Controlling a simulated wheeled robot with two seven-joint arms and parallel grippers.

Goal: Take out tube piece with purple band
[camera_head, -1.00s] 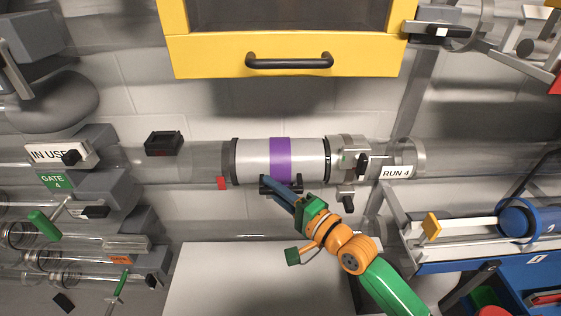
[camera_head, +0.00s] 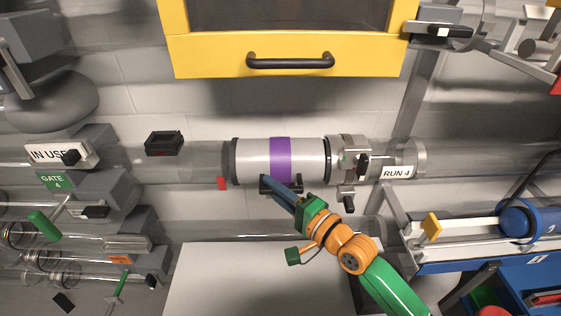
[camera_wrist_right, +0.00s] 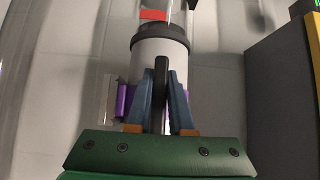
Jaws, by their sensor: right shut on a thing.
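The tube piece with the purple band (camera_head: 306,160) is a pale cylinder with dark end rings, lying level in line with the clear tube run. Its purple band (camera_head: 280,150) circles the middle. A dark handle (camera_head: 266,188) sits on its lower side under the band. My right gripper (camera_head: 277,186) comes up from below and is shut on this handle. In the right wrist view the blue fingers of my right gripper (camera_wrist_right: 161,105) stand on both sides of the dark handle (camera_wrist_right: 160,88), in front of the pale tube piece (camera_wrist_right: 148,62). My left gripper is out of view.
A metal clamp collar (camera_head: 347,160) meets the piece's right end, beside the RUN 4 label (camera_head: 396,172). A clear tube (camera_head: 205,160) with a red tab (camera_head: 221,183) adjoins its left end. A yellow cabinet (camera_head: 290,55) hangs above. A pale worktop (camera_head: 250,280) lies below.

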